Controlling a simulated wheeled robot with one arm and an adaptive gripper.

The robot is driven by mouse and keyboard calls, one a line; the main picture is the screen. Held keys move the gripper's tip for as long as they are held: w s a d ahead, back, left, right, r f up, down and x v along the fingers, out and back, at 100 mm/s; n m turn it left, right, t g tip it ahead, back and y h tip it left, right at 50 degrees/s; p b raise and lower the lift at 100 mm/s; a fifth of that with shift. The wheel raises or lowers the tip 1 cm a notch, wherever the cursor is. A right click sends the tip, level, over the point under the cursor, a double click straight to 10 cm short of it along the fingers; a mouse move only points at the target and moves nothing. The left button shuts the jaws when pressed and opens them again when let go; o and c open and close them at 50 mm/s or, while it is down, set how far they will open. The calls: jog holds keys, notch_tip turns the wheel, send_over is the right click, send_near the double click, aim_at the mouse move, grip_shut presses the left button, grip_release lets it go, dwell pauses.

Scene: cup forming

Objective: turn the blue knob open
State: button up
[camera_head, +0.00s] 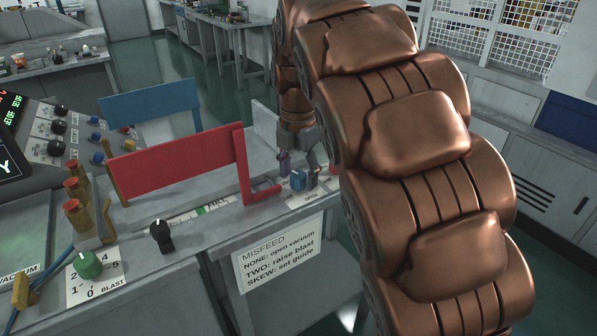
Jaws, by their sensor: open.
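A small blue knob (297,181) stands on a white label plate on the bench top, right of the red panel's foot. My gripper (298,171) points down at it, with its open fingers on either side of the knob's upper part. I cannot tell whether the fingers touch the knob. My bronze arm covers the area to the right. Several other blue knobs (96,158) are on the control panel at the left.
A red panel (180,170) and a blue panel (150,105) stand left of my gripper. A black knob (161,236) and a green blast dial (88,265) sit nearer the front. A misfeed sign (280,252) is on the bench's front face.

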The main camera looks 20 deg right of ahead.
jog(key=shift+c, duration=0.2)
jog(key=c, duration=1.1)
jog(key=shift+m, duration=0.4)
